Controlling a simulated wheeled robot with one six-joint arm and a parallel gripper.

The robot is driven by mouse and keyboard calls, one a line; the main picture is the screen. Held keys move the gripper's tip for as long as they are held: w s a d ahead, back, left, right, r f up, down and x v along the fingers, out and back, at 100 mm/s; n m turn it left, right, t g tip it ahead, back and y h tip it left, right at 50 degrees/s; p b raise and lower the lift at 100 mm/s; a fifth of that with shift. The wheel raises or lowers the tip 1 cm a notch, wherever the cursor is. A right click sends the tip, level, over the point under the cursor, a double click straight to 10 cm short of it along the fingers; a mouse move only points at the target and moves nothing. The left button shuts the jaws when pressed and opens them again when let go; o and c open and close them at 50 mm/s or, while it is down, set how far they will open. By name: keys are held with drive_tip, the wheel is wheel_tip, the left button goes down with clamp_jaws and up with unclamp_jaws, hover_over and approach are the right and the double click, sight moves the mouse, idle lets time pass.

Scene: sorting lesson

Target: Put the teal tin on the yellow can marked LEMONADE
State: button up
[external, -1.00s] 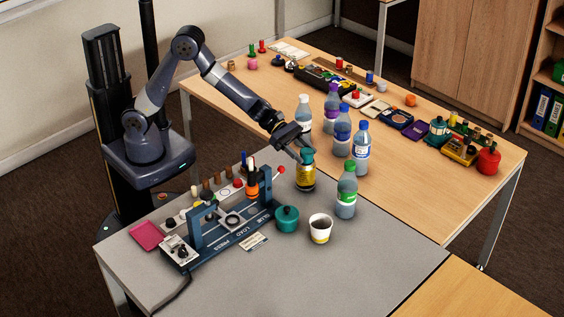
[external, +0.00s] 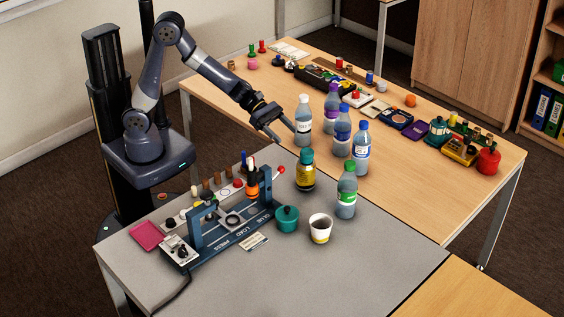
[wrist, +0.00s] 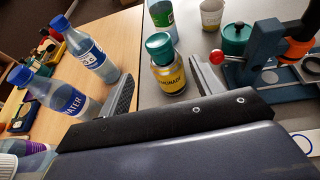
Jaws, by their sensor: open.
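The teal tin (external: 307,156) sits upright on top of the yellow can (external: 306,180), which stands on the grey table. In the wrist view the teal tin (wrist: 159,44) rests on the yellow can (wrist: 169,78), whose label reads LEMONADE. My gripper (external: 283,134) is open and empty, above and behind the can, apart from both. In the wrist view its two fingers spread to either side of the can, with nothing between them.
A green-capped bottle (external: 346,196) stands right of the can, and several bottles stand behind it. A teal lidded pot (external: 287,221), a paper cup (external: 320,229) and a blue press fixture (external: 208,232) are in front. The grey table's front right is clear.

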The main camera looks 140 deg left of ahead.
drive_tip(key=shift+v, duration=1.25)
